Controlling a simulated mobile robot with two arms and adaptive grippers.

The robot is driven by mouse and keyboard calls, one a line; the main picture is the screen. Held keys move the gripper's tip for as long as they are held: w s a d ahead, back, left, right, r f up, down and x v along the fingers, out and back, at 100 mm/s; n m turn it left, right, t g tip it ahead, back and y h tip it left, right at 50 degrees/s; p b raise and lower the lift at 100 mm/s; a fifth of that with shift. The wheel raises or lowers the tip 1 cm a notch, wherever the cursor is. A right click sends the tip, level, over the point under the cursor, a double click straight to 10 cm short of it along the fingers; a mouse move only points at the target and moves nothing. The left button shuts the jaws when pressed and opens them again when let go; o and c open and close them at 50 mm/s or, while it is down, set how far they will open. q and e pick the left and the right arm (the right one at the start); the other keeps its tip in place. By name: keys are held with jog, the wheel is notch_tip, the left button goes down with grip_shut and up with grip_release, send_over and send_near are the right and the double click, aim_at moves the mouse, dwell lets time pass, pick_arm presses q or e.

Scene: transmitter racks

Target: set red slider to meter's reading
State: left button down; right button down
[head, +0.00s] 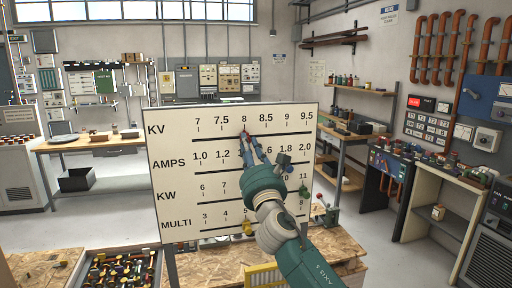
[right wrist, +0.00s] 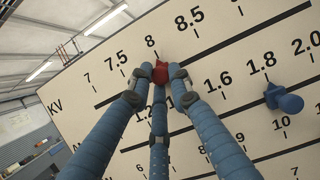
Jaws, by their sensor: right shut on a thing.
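The white scale board (head: 185,147) stands in front of me with rows KV, AMPS, KW and MULTI. The red slider (right wrist: 160,72) is on the KV row, at or very near the 8 mark. My right gripper (head: 247,137), with blue fingers, is shut on it; the fingertips touch it in the right wrist view (right wrist: 161,82). In the head view the fingers hide most of the slider. A blue slider (right wrist: 285,99) is on the AMPS row near 1.8. I cannot make out a meter's reading in these frames. My left gripper is not in view.
A green slider (head: 303,191) is on the KW row and a yellow slider (head: 247,228) on the MULTI row. A bin of small coloured parts (head: 115,270) is at the lower left. A control panel with a red display (head: 414,102) is at the right. Open floor lies left.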

jog(key=shift+d+r, duration=0.1)
jog(key=shift+r, duration=0.1)
jog(key=c, duration=1.6)
grip_release()
jog(key=shift+s+f, duration=0.1)
jog(key=shift+s, duration=0.05)
jog(key=v, duration=1.1)
jog(key=shift+s+f, duration=0.1)
jog(key=shift+s, duration=0.25)
jog(key=shift+d+f, duration=0.1)
